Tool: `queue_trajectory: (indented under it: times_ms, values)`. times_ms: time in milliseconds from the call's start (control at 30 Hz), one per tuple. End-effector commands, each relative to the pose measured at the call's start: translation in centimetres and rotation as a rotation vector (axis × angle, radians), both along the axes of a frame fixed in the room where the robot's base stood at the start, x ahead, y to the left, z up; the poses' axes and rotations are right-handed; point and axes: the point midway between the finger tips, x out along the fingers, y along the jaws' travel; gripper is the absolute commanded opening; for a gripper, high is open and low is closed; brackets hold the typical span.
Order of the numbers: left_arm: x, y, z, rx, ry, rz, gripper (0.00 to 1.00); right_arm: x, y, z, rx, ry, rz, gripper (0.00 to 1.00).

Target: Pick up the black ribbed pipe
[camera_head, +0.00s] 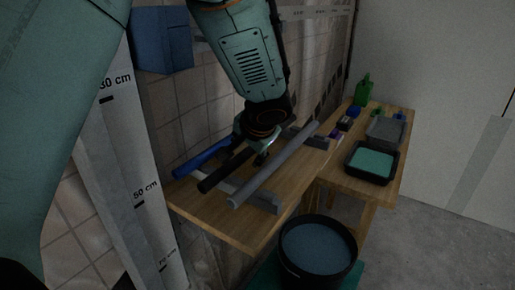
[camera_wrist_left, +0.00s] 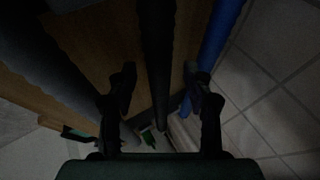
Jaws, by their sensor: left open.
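The black ribbed pipe (camera_head: 219,176) lies on the wooden workbench (camera_head: 247,232), between a blue pipe (camera_head: 201,159) and a thicker grey pipe (camera_head: 277,164). My left gripper (camera_head: 262,154) is over the pipes, near the far part of the black pipe, and hides some of it. In the left wrist view the black pipe (camera_wrist_left: 155,45) runs between the two open fingers of my left gripper (camera_wrist_left: 159,72), one on each side. The blue pipe (camera_wrist_left: 220,35) is to the right and the grey pipe (camera_wrist_left: 55,62) to the left. Contact cannot be told. My right gripper is not seen.
Pale supports (camera_head: 263,202) hold the pipes. A tiled wall (camera_head: 180,135) is close behind. At the right are a tray with teal contents (camera_head: 371,164), a grey tray (camera_head: 386,131) and a green bottle (camera_head: 363,90). A black bucket (camera_head: 318,250) stands below in front.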

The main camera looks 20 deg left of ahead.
Motion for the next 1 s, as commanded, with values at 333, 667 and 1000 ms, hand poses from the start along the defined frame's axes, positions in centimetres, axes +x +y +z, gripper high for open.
queue_trajectory:
  times_ms: [333, 667, 1000]
  values:
    - [-0.24, -0.18, 0.13, 0.001, -0.001, 0.000, 0.36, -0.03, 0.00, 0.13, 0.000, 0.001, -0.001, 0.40]
    - [-0.15, -0.17, 0.15, 0.001, -0.001, -0.001, 0.08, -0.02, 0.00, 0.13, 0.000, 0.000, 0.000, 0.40]
    - [0.01, -0.08, 0.16, 0.000, -0.002, -0.001, 0.00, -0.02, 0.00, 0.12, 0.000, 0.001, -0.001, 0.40]
